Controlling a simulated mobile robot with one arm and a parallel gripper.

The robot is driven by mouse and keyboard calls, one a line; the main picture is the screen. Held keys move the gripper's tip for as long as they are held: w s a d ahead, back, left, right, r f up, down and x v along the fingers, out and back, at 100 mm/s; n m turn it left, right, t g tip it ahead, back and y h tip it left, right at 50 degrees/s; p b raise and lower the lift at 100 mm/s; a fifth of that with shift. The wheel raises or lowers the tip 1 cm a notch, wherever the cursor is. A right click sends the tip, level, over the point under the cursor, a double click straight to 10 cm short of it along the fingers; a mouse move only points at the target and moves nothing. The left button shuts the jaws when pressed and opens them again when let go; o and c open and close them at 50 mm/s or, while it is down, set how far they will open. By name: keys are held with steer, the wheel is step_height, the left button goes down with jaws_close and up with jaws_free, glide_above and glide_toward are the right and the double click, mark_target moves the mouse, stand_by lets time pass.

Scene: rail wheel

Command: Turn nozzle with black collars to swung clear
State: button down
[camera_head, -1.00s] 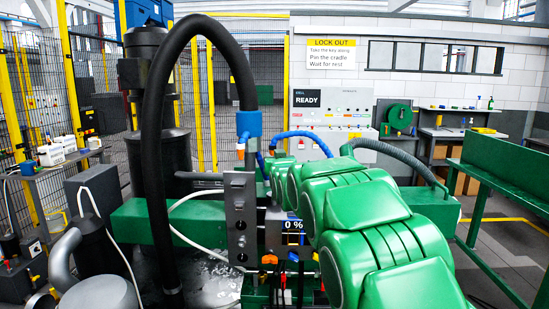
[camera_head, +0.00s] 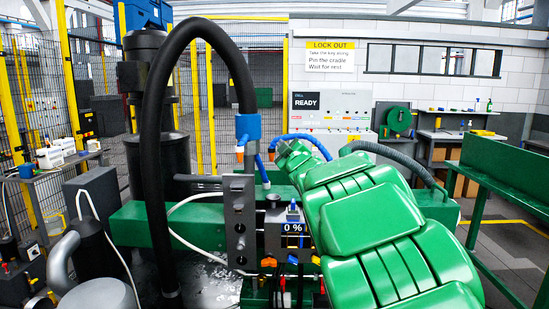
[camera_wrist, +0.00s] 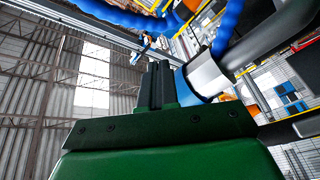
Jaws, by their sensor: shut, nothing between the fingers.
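I cannot pick out a nozzle with black collars for certain. In the wrist view, a white cylinder with a blue end (camera_wrist: 207,75) lies just right of my gripper (camera_wrist: 158,68), with a dark curved pipe running from it. My gripper's two dark fingers are together and empty, pointing up in that view; whether they touch the cylinder I cannot tell. In the head view, the thick black hose (camera_head: 158,140) arches over to a blue coupling (camera_head: 248,126), with small orange-and-white parts beside it. My green arm reaches past these, and its fingers are not clear there.
A grey upright plate (camera_head: 239,220) and a block with a "0 %" display (camera_head: 293,227) stand left of my arm. A green beam (camera_head: 200,225) runs behind them. A READY panel (camera_head: 331,108) is at the back, and a green bench (camera_head: 505,175) stands at right.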

steer(key=s+d+f+n+g+y, duration=0.25)
steer(key=s+f+n, duration=0.2)
steer(key=n, duration=0.55)
steer(key=n+g, duration=0.1)
glide_toward(273, 157)
steer(key=w+a, duration=0.1)
steer(key=a+r, duration=0.1)
steer(key=a, duration=0.1)
steer(key=w+a, duration=0.1)
steer(key=a, duration=0.1)
steer(key=shift+w+a+r, duration=0.15)
steer(key=shift+w+r, duration=0.1)
steer(key=shift+w, duration=1.2)
steer(key=shift+d, duration=0.25)
steer(key=shift+w, duration=0.1)
